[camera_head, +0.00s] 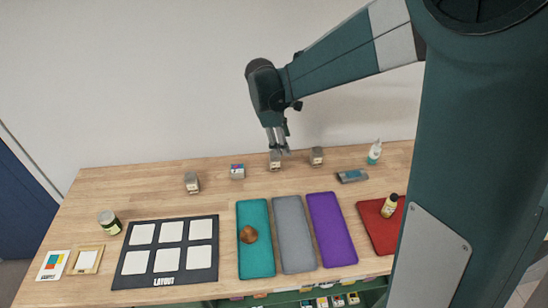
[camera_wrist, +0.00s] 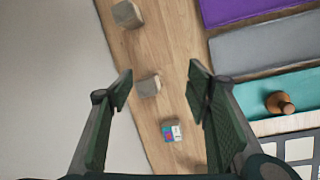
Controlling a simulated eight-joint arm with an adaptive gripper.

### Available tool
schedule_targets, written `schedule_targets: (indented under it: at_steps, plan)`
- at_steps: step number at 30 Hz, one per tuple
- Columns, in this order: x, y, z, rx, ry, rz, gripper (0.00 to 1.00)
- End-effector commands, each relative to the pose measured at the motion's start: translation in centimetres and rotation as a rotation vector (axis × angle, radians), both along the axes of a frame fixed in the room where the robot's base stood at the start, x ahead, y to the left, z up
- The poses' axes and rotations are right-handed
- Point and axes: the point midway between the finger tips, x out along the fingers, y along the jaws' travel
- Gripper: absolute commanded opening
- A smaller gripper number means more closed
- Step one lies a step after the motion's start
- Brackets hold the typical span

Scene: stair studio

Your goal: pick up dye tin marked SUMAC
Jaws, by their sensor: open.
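Several small grey tins with labels stand along the back of the wooden table. The lettering is too small to read, so I cannot tell which is SUMAC. In the head view they are a left tin (camera_head: 192,183), a tin with a blue and red label (camera_head: 237,172), a middle tin (camera_head: 275,163) and a right tin (camera_head: 317,156). My gripper (camera_head: 279,150) is open and empty, pointing down over the middle tin. In the wrist view, the middle tin (camera_wrist: 148,86) shows between my fingertips (camera_wrist: 160,82), nearer the left one; contact is not visible. The blue-and-red-labelled tin (camera_wrist: 171,131) is lower.
Teal (camera_head: 256,265), grey (camera_head: 293,235) and purple (camera_head: 331,230) mats lie in front; a brown wooden knob (camera_head: 248,234) is on the teal one. A black layout board (camera_head: 165,282) lies left. A blue-grey block (camera_head: 351,176) and a bottle (camera_head: 375,152) stand right.

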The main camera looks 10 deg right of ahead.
Motion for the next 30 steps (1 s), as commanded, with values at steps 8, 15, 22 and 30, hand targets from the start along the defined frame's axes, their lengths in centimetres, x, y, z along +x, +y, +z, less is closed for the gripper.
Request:
schedule_targets:
  at_steps: [8,15,22,30]
  plan:
    - [3.2,1.8,-2.8,-0.057,0.081,0.113,0.49]
    - [5.4,3.4,-5.7,-0.103,0.154,0.209,0.49]
    - [6.8,4.6,-8.0,-0.135,0.209,0.279,0.49]
    - [7.2,5.0,-9.0,-0.148,0.231,0.305,0.49]
